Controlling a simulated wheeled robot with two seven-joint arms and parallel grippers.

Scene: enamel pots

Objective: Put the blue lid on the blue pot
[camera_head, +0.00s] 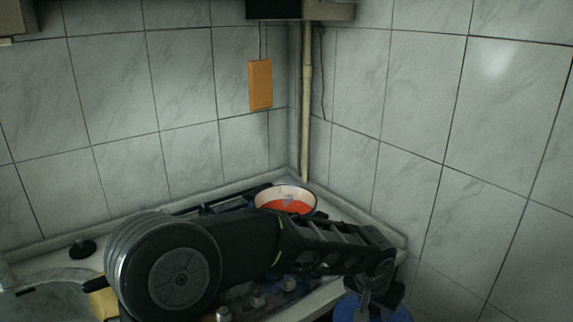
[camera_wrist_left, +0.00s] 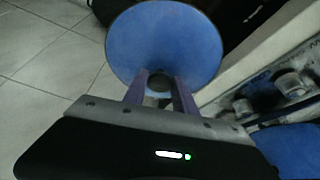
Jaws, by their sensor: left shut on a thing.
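The blue lid (camera_wrist_left: 165,40) is a round blue disc with a dark knob, seen in the left wrist view. My left gripper (camera_wrist_left: 160,90) is shut on that knob. In the head view, the lid (camera_head: 362,310) shows at the bottom edge, below my left gripper (camera_head: 370,290), beyond the counter's front edge. A pot (camera_head: 287,207) with an orange-red inside and pale rim stands open at the back of the hob, partly hidden by my left arm. I cannot tell a blue pot for sure; my arm covers much of the hob. My right gripper is not in view.
Hob knobs (camera_head: 256,299) line the counter front, also seen in the left wrist view (camera_wrist_left: 291,83). A blue surface (camera_wrist_left: 300,150) at that view's lower right is unclear. A sink (camera_head: 50,302) is at left. Tiled walls close the corner; an orange board (camera_head: 260,85) hangs there.

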